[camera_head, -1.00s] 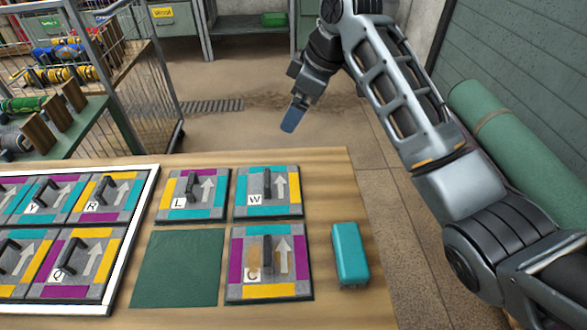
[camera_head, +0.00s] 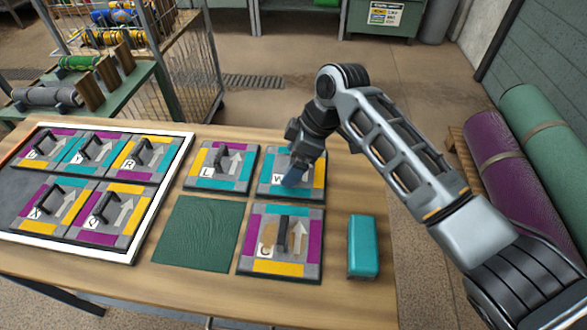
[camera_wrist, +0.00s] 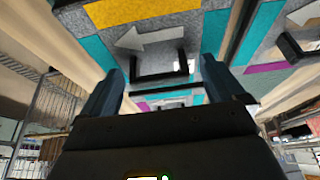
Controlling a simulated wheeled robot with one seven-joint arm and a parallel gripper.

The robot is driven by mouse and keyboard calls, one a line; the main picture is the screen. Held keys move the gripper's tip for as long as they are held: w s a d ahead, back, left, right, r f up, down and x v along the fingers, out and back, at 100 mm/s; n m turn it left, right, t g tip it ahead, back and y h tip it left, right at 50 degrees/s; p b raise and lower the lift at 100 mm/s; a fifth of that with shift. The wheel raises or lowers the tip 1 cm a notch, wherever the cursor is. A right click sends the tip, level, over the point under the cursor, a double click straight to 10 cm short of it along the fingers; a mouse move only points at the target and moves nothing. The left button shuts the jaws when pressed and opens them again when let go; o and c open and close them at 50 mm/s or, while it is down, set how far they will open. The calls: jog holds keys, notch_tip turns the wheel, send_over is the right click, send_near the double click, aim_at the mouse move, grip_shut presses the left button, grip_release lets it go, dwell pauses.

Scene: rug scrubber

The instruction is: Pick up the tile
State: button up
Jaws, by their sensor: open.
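Three loose tiles lie on the wooden table: tile W (camera_head: 312,188), tile L (camera_head: 232,178) and tile C (camera_head: 262,250). Each is grey with coloured edge strips, an arrow and a dark handle; tile C has a brown stain. My gripper (camera_head: 291,178) is over tile W and hides part of it, including its handle. In the wrist view my gripper (camera_wrist: 160,72) is open and empty. Its two fingers appear either side of a black handle (camera_wrist: 158,77) on a tile with a yellow strip and white arrow. I cannot tell how far the handle is from the fingers.
A white-edged frame (camera_head: 160,200) holds several tiles at left. A dark green mat (camera_head: 198,233) lies bare beside tile C. A teal block (camera_head: 363,246) sits right of tile C. A wire cart (camera_head: 180,70) stands behind; rolled rugs (camera_head: 510,165) lie at right.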

jog(key=shift+f, duration=0.15)
jog(key=c, duration=1.3)
